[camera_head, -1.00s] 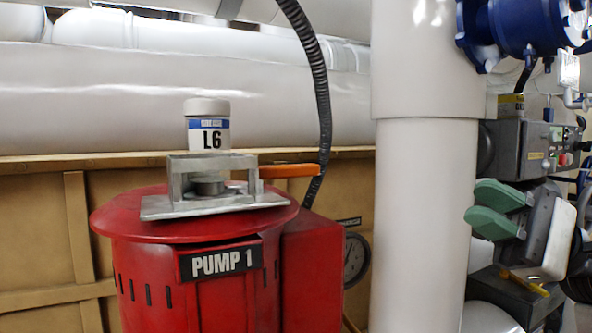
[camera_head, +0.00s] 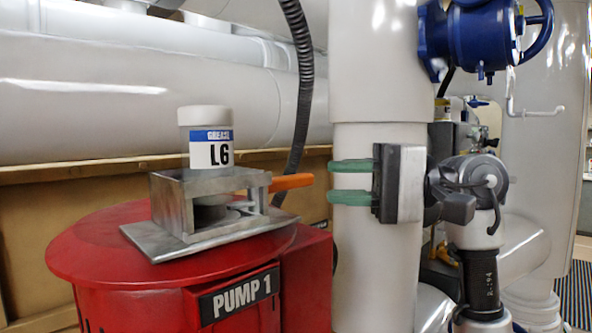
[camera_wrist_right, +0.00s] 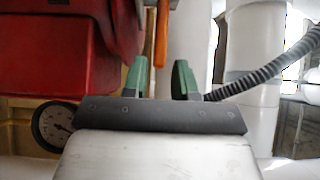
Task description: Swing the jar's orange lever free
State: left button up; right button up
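The white jar (camera_head: 206,138) with the L6 label stands upright in a grey metal bracket (camera_head: 172,205) on top of the red pump. The orange lever (camera_head: 291,182) sticks out to the right from the bracket; in the right wrist view the orange lever (camera_wrist_right: 161,38) hangs between and beyond my fingers. My right gripper (camera_head: 332,181) has green fingers pointing left toward the lever, a short gap from its tip. In the right wrist view the right gripper (camera_wrist_right: 162,78) is open with nothing between its fingers. My left gripper is not in view.
The red pump (camera_head: 100,245) has a PUMP 1 plate (camera_head: 238,293). A black corrugated hose (camera_head: 303,90) runs behind the lever. A thick white vertical pipe (camera_head: 375,270) stands behind my right gripper. A blue valve (camera_head: 485,40) is at upper right. A gauge (camera_wrist_right: 55,126) shows at lower left.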

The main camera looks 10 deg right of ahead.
aim_at(306, 179)
jog(key=p+x, duration=0.1)
jog(key=x, duration=0.3)
jog(key=shift+a+r, duration=0.2)
jog(key=shift+a, duration=0.1)
jog(key=shift+x, duration=0.95)
jog(key=shift+f, duration=0.1)
jog(key=shift+c, duration=0.9)
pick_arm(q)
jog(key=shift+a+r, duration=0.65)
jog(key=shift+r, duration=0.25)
pick_arm(e)
jog(key=shift+f, duration=0.1)
grip_shut()
